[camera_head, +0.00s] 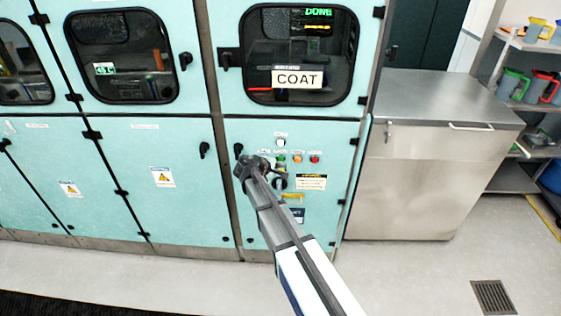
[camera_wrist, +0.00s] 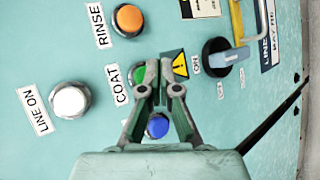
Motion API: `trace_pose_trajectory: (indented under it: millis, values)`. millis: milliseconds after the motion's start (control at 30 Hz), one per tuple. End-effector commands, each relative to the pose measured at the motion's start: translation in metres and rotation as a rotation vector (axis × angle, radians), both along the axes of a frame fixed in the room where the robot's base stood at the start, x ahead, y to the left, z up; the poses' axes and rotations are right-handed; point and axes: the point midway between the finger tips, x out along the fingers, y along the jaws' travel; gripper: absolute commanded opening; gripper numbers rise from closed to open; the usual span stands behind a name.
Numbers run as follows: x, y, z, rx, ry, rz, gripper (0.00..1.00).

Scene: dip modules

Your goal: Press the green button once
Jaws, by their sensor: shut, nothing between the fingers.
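The green button (camera_wrist: 138,74) shows in the wrist view beside the COAT label, partly hidden behind my gripper's left finger. My gripper (camera_wrist: 162,88) is shut and empty, its fingertips over the right part of the green button. I cannot tell whether they touch it. In the head view my gripper (camera_head: 260,166) is in front of the teal panel, just left of the button row, where a small green button (camera_head: 281,158) shows.
A blue button (camera_wrist: 157,125) shows between my finger links. A white button (camera_wrist: 70,100), an orange button (camera_wrist: 129,19) and a black rotary switch (camera_wrist: 218,56) are nearby. A yellow handle (camera_wrist: 240,22) sticks out. A steel cabinet (camera_head: 415,175) stands to the right.

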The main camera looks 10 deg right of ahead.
Motion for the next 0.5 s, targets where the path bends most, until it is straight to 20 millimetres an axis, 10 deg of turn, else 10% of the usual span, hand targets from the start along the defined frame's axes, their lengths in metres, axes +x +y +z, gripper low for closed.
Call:
trace_pose_trajectory:
  millis: [500]
  values:
    - [0.0067,-0.0017,0.0,0.0,0.0,0.0,0.0]
